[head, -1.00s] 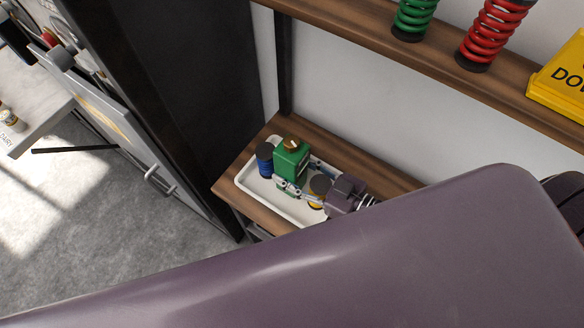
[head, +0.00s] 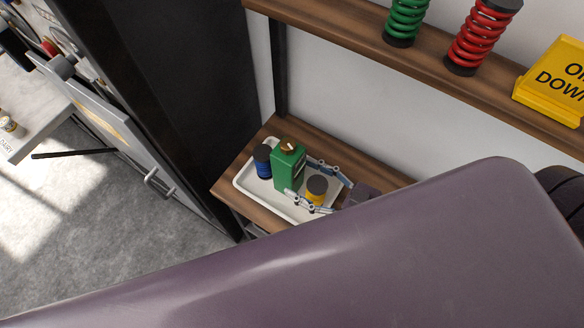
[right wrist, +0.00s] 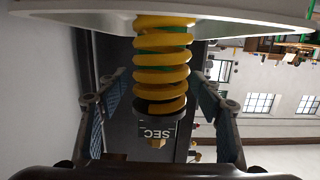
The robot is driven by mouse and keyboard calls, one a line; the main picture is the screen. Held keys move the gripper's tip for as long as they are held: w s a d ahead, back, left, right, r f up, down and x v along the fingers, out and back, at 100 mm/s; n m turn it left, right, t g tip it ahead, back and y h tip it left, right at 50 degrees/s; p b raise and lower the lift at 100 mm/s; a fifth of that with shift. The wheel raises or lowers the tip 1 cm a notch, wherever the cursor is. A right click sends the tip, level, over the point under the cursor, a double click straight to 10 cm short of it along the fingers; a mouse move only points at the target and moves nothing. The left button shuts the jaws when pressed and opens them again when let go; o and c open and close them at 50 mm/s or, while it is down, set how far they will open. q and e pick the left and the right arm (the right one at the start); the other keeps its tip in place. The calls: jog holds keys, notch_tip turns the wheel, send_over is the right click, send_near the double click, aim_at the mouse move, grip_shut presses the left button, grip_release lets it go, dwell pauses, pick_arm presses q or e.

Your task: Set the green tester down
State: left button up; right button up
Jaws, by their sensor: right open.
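The green tester (head: 287,172), a green box with a gold knob on top, stands upright in a white tray (head: 246,186) on the wooden shelf. My right gripper (head: 299,177) is open, with one finger on each side of the space right of the tester. A yellow coil with a dark top (head: 317,192) stands between the fingers. In the right wrist view, which is upside down, the yellow coil (right wrist: 162,70) hides most of the tester; its dark "SEC" label (right wrist: 155,132) and gold knob show past it. My left gripper is not in view.
A blue coil with a dark top (head: 263,161) stands left of the tester in the tray. On the upper shelf are a green spring (head: 406,18), a red spring (head: 476,38) and a yellow sign (head: 556,80). My own purple arm covers the foreground.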

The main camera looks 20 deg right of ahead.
aim_at(326, 191)
jog(key=p+v, duration=0.2)
jog(key=v, duration=0.4)
jog(key=shift+s+r, duration=0.1)
jog(key=shift+s, duration=0.05)
jog(key=shift+s+d, duration=0.35)
